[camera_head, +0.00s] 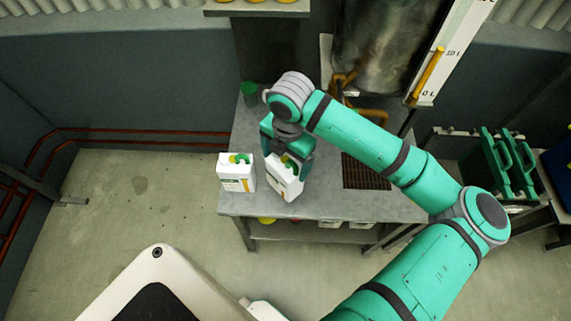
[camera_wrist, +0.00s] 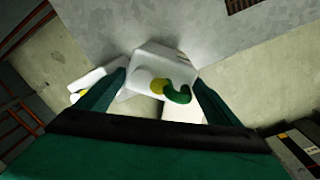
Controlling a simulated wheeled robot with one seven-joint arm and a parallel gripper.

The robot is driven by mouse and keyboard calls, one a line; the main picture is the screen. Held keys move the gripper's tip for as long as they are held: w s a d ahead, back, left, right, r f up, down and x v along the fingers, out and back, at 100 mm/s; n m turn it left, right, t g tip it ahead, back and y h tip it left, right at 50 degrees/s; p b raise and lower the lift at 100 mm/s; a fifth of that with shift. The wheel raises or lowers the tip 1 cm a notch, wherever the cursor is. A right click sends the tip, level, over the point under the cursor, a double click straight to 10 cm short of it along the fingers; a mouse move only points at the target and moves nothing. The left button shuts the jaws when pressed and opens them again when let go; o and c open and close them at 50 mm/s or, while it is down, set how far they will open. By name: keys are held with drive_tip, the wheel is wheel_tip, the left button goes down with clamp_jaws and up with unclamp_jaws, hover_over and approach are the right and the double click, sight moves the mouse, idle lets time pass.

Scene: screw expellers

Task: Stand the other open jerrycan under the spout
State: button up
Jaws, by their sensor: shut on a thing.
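My gripper (camera_head: 288,150) is shut on a white jerrycan (camera_head: 283,183) with a green handle and a yellow spot on top. This jerrycan looks tilted in the head view, at the front of the grey table; I cannot tell if its base touches the table. The wrist view shows the held jerrycan (camera_wrist: 160,65) between both fingers (camera_wrist: 158,86). A second white jerrycan (camera_head: 235,178), also with green and yellow on top, stands upright just left of it. A brass-coloured pipe fitting (camera_head: 343,82) shows under the tank, partly behind my arm; I cannot make out the spout's mouth.
The grey table (camera_head: 320,203) has a dark grate (camera_head: 366,172) right of my gripper, partly under my arm. A green cup (camera_head: 249,91) stands at the back left. The large tank (camera_head: 375,50) rises behind. More items lie on the lower shelf.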

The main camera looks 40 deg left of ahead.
drive_tip(key=shift+w+a+f, duration=0.15)
drive_tip(key=shift+w+f, duration=0.1)
drive_tip(key=shift+f, duration=0.1)
drive_tip(key=shift+w+a+f, duration=0.1)
drive_tip(key=shift+w+f, duration=0.05)
drive_tip(key=shift+f, duration=0.75)
drive_tip(key=shift+w+f, duration=0.15)
drive_tip(key=shift+f, duration=0.85)
drive_tip(key=o, duration=1.9)
drive_tip(key=r, duration=1.2)
drive_tip(key=shift+d+r, duration=0.1)
drive_tip(key=shift+d, duration=0.25)
drive_tip(key=shift+s+a, duration=0.1)
